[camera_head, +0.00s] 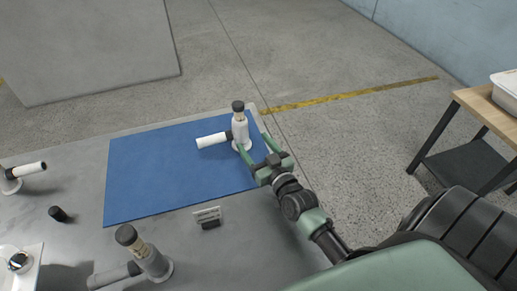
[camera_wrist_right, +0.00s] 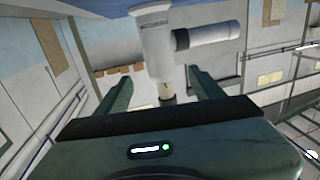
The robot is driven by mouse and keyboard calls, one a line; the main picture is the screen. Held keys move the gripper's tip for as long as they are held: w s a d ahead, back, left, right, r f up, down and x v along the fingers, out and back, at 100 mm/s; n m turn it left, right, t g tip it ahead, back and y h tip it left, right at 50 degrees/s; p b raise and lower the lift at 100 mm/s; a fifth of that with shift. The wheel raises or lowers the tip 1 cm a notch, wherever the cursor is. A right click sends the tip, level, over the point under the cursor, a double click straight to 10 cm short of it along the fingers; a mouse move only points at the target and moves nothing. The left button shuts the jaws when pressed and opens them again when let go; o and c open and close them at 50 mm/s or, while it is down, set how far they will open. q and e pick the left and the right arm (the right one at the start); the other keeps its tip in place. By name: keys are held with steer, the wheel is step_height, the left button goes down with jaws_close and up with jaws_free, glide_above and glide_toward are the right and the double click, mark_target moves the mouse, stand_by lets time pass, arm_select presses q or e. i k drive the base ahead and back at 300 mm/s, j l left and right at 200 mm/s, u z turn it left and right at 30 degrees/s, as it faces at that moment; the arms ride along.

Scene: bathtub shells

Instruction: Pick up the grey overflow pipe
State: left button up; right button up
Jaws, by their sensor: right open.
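An upright fitting (camera_head: 240,128) with a whitish body, a black cap and a white side pipe (camera_head: 211,140) stands on the blue mat (camera_head: 165,172). My right gripper (camera_head: 253,142) is open, with its fingers reaching to either side of this fitting; I cannot tell whether they touch it. In the right wrist view, the fitting (camera_wrist_right: 158,52) appears upside down between the open fingers (camera_wrist_right: 160,80). Another upright fitting (camera_head: 148,258) with a grey side pipe (camera_head: 113,276) stands at the front of the grey table, apart from the gripper. My left gripper is not in view.
A third fitting (camera_head: 12,180) with a white pipe stands at the table's left edge. A small black cap (camera_head: 58,214) and a small label stand (camera_head: 208,217) are on the table. A wooden-topped side table (camera_head: 485,105) with a white container (camera_head: 506,88) stands at right.

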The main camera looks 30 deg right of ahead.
mark_target(159, 267)
steer(key=k+l, duration=0.8)
steer(key=k, duration=0.05)
